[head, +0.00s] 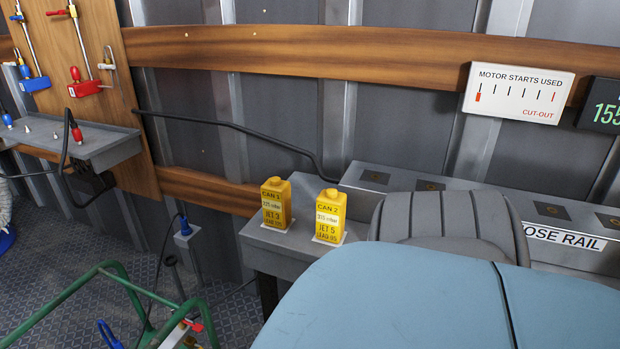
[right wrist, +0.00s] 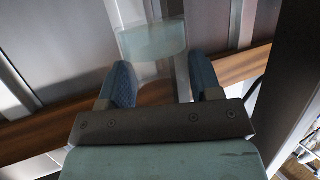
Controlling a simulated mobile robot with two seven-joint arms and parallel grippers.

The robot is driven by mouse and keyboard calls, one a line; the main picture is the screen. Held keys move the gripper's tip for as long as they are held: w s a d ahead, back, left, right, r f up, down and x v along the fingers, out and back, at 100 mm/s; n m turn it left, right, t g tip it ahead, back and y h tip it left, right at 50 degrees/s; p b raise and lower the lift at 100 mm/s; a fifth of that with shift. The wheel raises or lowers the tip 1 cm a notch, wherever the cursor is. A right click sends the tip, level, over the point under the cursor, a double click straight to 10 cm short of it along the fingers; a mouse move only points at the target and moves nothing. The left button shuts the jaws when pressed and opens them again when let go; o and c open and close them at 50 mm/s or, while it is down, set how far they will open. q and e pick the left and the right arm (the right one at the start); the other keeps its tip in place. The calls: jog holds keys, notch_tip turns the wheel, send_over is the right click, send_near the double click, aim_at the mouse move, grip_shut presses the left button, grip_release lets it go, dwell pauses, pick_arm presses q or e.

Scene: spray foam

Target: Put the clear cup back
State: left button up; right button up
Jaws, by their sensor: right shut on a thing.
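The clear cup (right wrist: 152,42) shows at the top middle of the right wrist view. It is see-through, with a pale, cloudy content or band in it. My right gripper (right wrist: 163,80) has its two blue pads on either side of the cup's clear near part and is shut on it. In the head view I see neither the cup nor either gripper. My left gripper is not in view.
Yellow cans, CAN 1 (head: 276,204) and CAN 2 (head: 329,217), stand on a grey ledge (head: 272,244). A grey padded seat-like form (head: 446,222) is right of them. A green tubular frame (head: 75,288) stands at lower left. A black cable (head: 235,127) runs along the wall.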

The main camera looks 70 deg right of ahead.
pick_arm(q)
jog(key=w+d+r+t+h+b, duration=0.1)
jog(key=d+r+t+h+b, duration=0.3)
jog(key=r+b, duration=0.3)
pick_arm(e)
notch_tip(320, 180, down, 11)
jog(key=shift+r+p, duration=0.2)
jog(key=shift+p, duration=0.2)
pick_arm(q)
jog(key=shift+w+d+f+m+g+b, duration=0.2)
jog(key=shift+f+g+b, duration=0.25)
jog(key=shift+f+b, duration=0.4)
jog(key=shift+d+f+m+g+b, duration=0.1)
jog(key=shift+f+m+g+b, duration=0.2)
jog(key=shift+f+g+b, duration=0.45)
pick_arm(e)
jog(key=shift+f, duration=2.1)
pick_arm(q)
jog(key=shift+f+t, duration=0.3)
pick_arm(e)
jog(key=shift+f, duration=0.1)
jog(key=o, duration=1)
